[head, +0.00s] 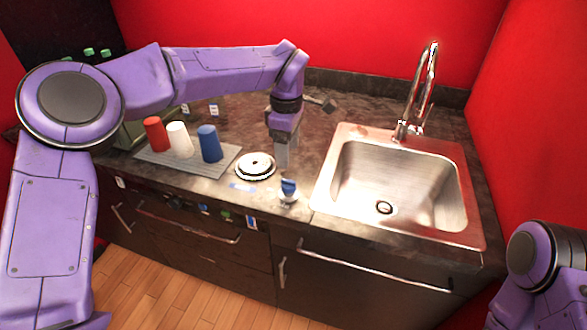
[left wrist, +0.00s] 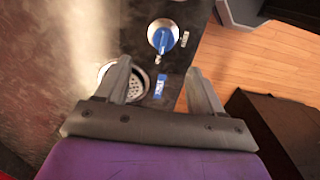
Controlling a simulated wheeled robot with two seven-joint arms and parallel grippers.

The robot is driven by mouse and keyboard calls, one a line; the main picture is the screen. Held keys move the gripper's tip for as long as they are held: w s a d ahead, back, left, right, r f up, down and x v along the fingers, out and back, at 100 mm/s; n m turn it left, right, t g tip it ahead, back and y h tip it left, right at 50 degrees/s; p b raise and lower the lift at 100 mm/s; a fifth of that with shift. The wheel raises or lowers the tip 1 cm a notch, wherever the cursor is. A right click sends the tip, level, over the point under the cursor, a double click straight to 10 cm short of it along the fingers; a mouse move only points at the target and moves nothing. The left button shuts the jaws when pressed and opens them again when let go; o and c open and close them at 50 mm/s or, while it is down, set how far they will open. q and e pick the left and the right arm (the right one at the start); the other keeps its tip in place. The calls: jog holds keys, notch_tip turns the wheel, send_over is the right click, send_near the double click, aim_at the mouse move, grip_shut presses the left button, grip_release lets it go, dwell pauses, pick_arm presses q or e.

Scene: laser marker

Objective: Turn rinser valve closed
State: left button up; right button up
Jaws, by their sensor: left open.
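The rinser valve (head: 288,190) has a blue handle on a pale round base near the counter's front edge. In the left wrist view the valve (left wrist: 162,38) lies beyond the fingertips, with its blue handle slanting. The round white and dark rinser (head: 255,166) sits just left of the valve. In the left wrist view the rinser (left wrist: 137,84) is partly hidden behind a finger. My left gripper (head: 282,160) points down behind the valve, beside the rinser. In the left wrist view my left gripper (left wrist: 160,80) is open and empty, apart from the valve. My right gripper is out of view.
A steel sink (head: 400,190) with a tall faucet (head: 420,90) fills the right side of the counter. Red (head: 156,134), white (head: 180,140) and blue (head: 209,143) cups stand on a grey ribbed mat (head: 175,170) at left. A small dark-headed item (head: 329,104) is behind my left gripper.

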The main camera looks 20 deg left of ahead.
aim_at(289, 181)
pick_arm(q)
jog(key=f, duration=0.4)
jog(key=f+p, duration=0.1)
jog(key=f, duration=0.4)
jog(key=shift+s+d+f, duration=0.15)
jog(key=shift+s+d, duration=0.05)
jog(key=shift+s+f, duration=0.1)
jog(key=shift+f, duration=0.2)
jog(key=shift+a, duration=0.1)
jog(key=c, duration=1.1)
